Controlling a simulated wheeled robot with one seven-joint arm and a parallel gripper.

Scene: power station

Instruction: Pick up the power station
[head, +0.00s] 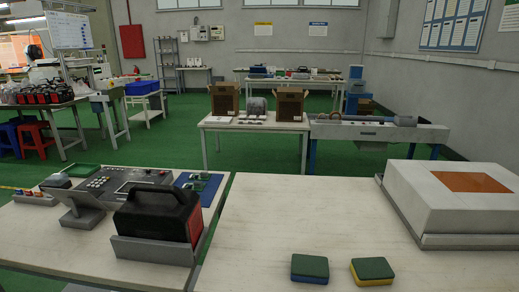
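The power station (160,212) is a dark box with a thick black handle on top and reddish parts on its right side. It sits upright in a low grey cradle (152,250) near the front right corner of the left white table. The cradle's front wall hides its lower edge. The handle looks unobstructed, with nothing touching it. My gripper is not in view.
Left of it stand a grey tilted stand (75,205) and a control panel (115,182). The right table (270,220) holds two sponge-like blocks (310,268) and a large white box (450,200). Its middle is clear. A narrow gap separates the tables.

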